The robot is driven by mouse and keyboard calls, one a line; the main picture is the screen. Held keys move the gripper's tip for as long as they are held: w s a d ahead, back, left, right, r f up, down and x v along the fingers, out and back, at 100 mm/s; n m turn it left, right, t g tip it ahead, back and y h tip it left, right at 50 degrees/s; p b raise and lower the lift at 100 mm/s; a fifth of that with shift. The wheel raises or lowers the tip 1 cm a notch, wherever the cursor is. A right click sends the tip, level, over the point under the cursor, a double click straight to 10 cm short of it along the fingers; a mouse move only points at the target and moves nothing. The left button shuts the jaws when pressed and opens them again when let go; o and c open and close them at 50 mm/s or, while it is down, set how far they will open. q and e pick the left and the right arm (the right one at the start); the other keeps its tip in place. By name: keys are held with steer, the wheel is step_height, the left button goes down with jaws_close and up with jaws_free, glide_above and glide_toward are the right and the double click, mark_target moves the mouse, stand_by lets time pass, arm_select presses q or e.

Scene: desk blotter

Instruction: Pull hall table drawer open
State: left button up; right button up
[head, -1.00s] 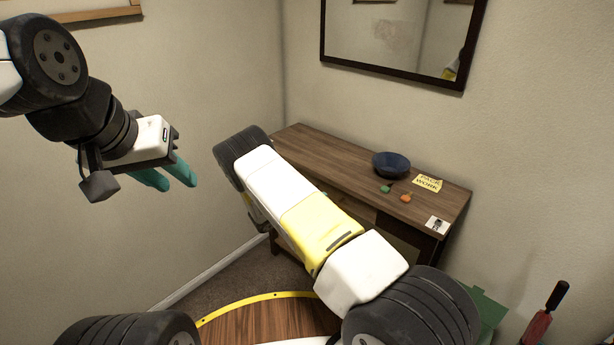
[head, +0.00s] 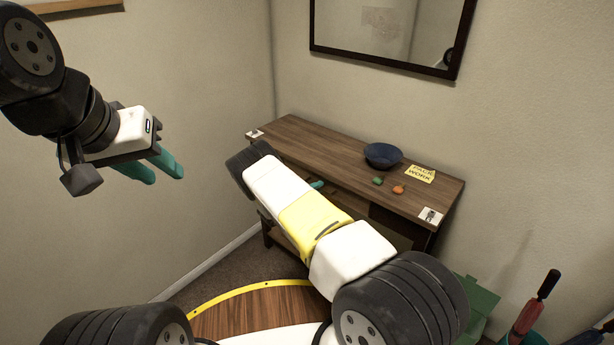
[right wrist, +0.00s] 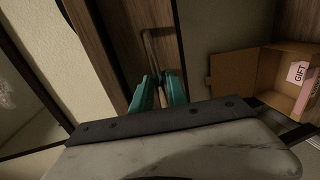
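The hall table (head: 310,138) is brown wood and stands against the back wall. Its drawer front is mostly hidden behind my right arm in the head view. In the right wrist view the drawer front (right wrist: 118,40) shows with a slim bar handle (right wrist: 148,45). The drawer looks shut, though its edges are hard to see. My right gripper (right wrist: 159,78) is at the handle, its teal fingers on either side of the handle's near part, with a gap between them. Contact is unclear. My left gripper (head: 160,168) is open and empty, raised at the left, away from the table.
A blue bowl (head: 382,155), a green item (head: 377,181), an orange item (head: 398,189) and a yellow note (head: 420,174) lie on the tabletop. An open cardboard box (right wrist: 245,80) sits beyond the drawer front. A green bin (head: 480,300) and an umbrella (head: 535,305) stand at right.

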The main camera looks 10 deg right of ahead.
jaws_close()
stand_by(1.4)
